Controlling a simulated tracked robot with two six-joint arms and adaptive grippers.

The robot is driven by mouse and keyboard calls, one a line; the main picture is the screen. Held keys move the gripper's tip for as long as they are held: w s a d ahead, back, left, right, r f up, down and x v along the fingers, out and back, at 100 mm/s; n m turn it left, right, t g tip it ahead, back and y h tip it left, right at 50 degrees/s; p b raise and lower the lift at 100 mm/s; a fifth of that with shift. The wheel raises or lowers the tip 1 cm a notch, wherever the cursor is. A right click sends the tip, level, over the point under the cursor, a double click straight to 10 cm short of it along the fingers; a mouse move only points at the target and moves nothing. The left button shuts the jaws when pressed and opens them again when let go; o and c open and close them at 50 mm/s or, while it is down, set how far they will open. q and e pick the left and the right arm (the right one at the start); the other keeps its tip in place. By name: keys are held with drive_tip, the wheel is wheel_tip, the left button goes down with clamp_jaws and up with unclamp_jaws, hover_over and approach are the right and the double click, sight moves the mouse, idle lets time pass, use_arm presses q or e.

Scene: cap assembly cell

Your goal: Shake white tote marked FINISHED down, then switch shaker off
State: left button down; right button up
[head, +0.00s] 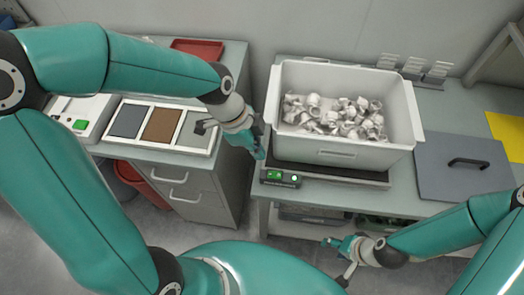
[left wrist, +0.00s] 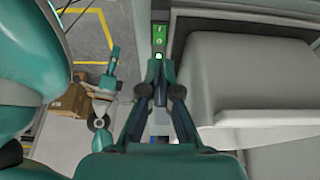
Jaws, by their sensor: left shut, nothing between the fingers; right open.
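The white tote (head: 347,157), heaped with white pieces, sits on the dark shaker plate (head: 335,176) on the right bench. I cannot read a FINISHED label on it; the tote wall also shows in the left wrist view (left wrist: 235,75). The shaker's switch box (head: 281,178) is at the plate's front left corner, with a green switch and a lit white lamp; it also shows in the left wrist view (left wrist: 160,38). My left gripper (head: 259,153) is shut and empty, just above and left of the box. My right gripper (head: 338,262) is open and empty, low before the bench.
A grey lid-like panel with a black handle (head: 465,168) lies right of the tote. The left bench has a tray with coloured panels (head: 160,125) and a white box with a green button (head: 85,118). A red bin (head: 128,172) stands below. A gap separates the benches.

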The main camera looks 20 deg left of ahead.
sight(278, 176)
idle(0.3)
use_arm(q)
drive_tip(key=shift+s+d+r+b, duration=0.1)
drive_tip(key=shift+d+r+b, duration=0.2)
drive_tip(key=shift+d+b, duration=0.6)
drive_tip(key=shift+a, duration=0.2)
drive_tip(key=x, duration=1)
